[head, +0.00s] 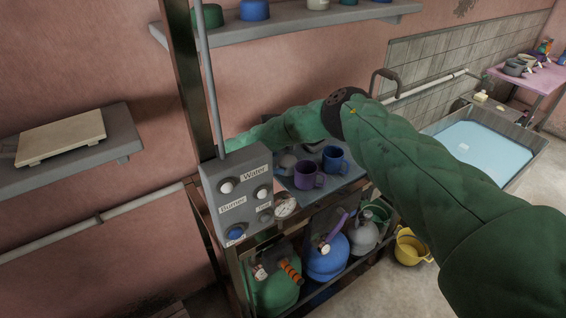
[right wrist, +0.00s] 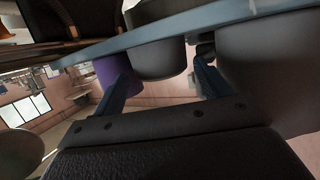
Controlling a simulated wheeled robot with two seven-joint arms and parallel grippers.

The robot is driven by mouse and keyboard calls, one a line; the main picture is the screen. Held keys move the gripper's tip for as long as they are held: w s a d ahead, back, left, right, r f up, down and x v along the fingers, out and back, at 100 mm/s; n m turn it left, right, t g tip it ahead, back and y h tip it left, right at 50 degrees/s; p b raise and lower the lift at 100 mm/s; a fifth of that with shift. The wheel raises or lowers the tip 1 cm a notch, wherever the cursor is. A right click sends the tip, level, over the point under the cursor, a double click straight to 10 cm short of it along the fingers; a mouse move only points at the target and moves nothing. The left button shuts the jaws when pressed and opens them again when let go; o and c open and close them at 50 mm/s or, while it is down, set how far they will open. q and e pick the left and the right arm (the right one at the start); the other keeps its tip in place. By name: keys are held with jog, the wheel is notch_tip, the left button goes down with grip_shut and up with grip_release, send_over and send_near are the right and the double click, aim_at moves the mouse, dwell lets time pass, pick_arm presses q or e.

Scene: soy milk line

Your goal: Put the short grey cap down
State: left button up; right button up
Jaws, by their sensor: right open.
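My right arm, in a green sleeve, reaches across the head view to the blue-grey worktop (head: 334,185) behind the control box. Its hand is mostly hidden there. In the right wrist view, which looks upside down, my right gripper (right wrist: 163,75) is open. A short grey round thing (right wrist: 160,60) stands on the worktop between or just beyond the two fingers; it looks like the short grey cap, but I cannot be sure. I cannot tell whether the fingers touch it. Grey round pieces (head: 287,160) also show on the worktop in the head view. My left gripper is out of view.
A purple mug (head: 308,175) and a blue mug (head: 335,160) stand close by on the worktop. A larger dark grey vessel (right wrist: 270,65) is beside the fingers. The control box (head: 238,195) and a post stand in front. Gas bottles (head: 327,258) sit below.

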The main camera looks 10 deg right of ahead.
jog(key=v, duration=0.7)
jog(key=shift+a+r, duration=0.1)
